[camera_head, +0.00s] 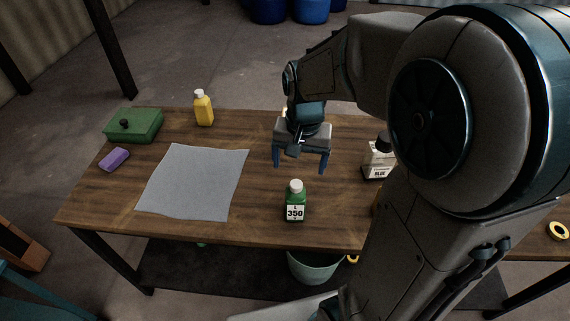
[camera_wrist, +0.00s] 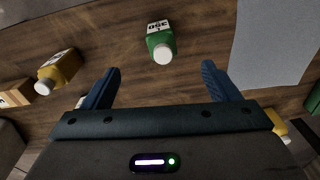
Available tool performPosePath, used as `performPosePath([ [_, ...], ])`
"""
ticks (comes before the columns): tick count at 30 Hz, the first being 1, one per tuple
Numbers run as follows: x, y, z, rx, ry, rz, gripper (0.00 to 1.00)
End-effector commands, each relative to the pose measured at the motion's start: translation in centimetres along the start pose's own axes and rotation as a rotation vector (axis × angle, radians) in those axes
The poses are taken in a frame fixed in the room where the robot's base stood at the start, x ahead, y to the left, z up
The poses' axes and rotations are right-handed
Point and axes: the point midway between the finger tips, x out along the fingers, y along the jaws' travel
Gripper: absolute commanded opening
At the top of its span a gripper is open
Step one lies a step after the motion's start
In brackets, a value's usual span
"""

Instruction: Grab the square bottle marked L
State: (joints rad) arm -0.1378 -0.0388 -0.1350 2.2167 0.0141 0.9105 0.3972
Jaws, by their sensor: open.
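The square green bottle (camera_head: 295,203) with a white cap and a white label reading L and 350 stands upright near the front edge of the table. It also shows in the wrist view (camera_wrist: 160,46), at the top middle, beyond the gap between my fingers. My gripper (camera_head: 302,168) is open and empty, pointing down above the table behind the green bottle. In the wrist view the two blue fingers of my gripper (camera_wrist: 163,80) are spread, with nothing between them. The bottle is apart from both fingers.
A grey cloth (camera_head: 195,182) lies left of the bottle. A yellow bottle (camera_head: 203,109), a green box (camera_head: 134,126) and a purple block (camera_head: 114,160) are at the left. A white-labelled bottle (camera_head: 377,162) stands at the right, partly behind my arm. A bucket (camera_head: 316,267) is below.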

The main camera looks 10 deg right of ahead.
Motion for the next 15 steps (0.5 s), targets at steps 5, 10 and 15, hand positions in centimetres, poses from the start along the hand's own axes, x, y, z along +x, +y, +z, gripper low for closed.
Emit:
performPosePath([
  [5, 0.8, -0.9, -2.0, 0.083, -0.035, 0.030, 0.82],
  [10, 2.2, -1.1, -2.5, 0.109, -0.044, 0.041, 0.82],
  [15, 5.5, -0.9, -2.4, 0.109, -0.047, 0.042, 0.82],
])
